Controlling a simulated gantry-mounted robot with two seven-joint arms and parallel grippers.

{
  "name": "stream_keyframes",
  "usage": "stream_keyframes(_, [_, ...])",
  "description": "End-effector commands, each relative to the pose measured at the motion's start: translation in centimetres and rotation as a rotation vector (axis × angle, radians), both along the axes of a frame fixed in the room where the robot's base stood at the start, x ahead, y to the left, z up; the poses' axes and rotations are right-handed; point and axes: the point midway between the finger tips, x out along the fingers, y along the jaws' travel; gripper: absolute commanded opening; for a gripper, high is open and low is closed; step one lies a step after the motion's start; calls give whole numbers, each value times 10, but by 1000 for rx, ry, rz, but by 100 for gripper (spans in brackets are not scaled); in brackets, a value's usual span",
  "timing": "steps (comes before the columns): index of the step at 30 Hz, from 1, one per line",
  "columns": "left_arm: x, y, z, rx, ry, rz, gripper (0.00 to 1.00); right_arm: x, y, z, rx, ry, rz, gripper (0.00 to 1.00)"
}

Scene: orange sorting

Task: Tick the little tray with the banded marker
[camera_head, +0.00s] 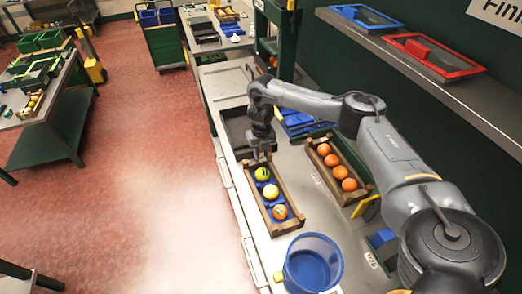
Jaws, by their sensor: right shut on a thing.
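My right gripper (262,154) reaches in from the right and points down at the far end of a small wooden tray (292,226). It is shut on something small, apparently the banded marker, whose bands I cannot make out. Whether the held thing touches the tray's rim I cannot tell. A second wooden tray (362,194) to the right holds several oranges (340,172). My left gripper is not in view.
A blue round bucket (313,262) stands at the near end of the grey bench. A dark flat tray (236,130) lies beyond the gripper, with blue items (298,122) to its right. A shelf (440,85) with blue and red framed panels overhangs at right.

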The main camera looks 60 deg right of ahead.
Motion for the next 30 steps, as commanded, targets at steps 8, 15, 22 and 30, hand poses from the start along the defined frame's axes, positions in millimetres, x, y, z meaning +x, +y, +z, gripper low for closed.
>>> stream_keyframes(8, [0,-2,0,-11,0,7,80,-3,0,-7,-3,8,2,0])
stream_keyframes(15, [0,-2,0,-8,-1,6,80,-2,0,-4,-1,5,0,0])
stream_keyframes(22, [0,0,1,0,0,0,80,-3,-1,-3,-1,5,0,0])
stream_keyframes(30, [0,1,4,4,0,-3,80,-6,-5,-2,-1,5,-1,0])
